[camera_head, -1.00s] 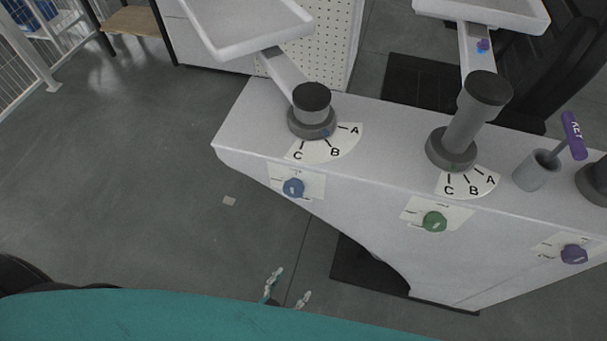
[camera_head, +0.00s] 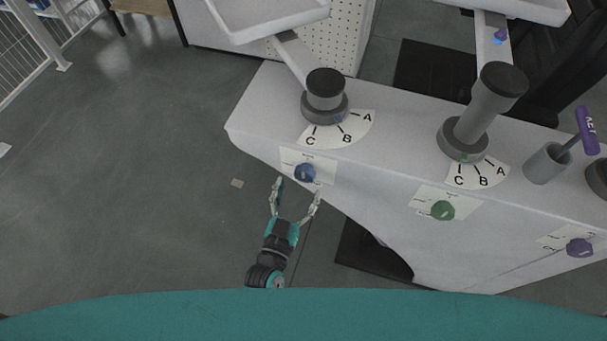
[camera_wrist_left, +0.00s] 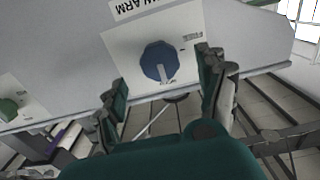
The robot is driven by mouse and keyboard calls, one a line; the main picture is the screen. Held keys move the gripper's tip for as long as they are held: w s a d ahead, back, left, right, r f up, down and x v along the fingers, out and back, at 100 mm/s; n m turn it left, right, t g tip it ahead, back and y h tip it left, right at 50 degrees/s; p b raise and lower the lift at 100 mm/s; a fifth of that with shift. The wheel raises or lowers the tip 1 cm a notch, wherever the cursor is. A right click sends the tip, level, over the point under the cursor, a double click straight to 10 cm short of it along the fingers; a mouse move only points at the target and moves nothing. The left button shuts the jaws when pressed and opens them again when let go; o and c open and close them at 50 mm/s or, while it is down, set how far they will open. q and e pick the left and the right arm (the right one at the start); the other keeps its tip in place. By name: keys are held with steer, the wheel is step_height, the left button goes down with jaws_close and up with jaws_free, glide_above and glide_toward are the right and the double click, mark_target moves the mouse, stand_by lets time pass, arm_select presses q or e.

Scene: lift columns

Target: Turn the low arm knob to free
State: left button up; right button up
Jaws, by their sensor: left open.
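The low arm knob is the blue knob (camera_head: 305,173) on a white label plate (camera_head: 326,166) on the front of the white console, below the left, shorter column (camera_head: 325,90). It also shows in the left wrist view (camera_wrist_left: 158,60), where the plate reads "...W ARM" upside down; its pale pointer line points toward the plate's lower edge there. My left gripper (camera_head: 298,184) is open and empty, with its fingers on either side of the knob's direction, apart from it. In the left wrist view the fingers (camera_wrist_left: 165,90) stand left and right below the knob. My right gripper is not in view.
A green knob (camera_head: 443,210) and a purple knob (camera_head: 579,248) sit further right on the console. A taller column (camera_head: 485,105) and a grey cup (camera_head: 547,163) with a purple-handled key (camera_head: 587,130) stand on top. The floor (camera_head: 130,200) at left is free.

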mark_target(303, 178)
arm_select(q)
steer(key=x, duration=0.5)
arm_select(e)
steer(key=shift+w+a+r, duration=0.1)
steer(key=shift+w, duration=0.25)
arm_select(q)
steer(key=shift+s, duration=0.1)
steer(key=c, duration=1.2)
steer(key=shift+o, duration=0.2)
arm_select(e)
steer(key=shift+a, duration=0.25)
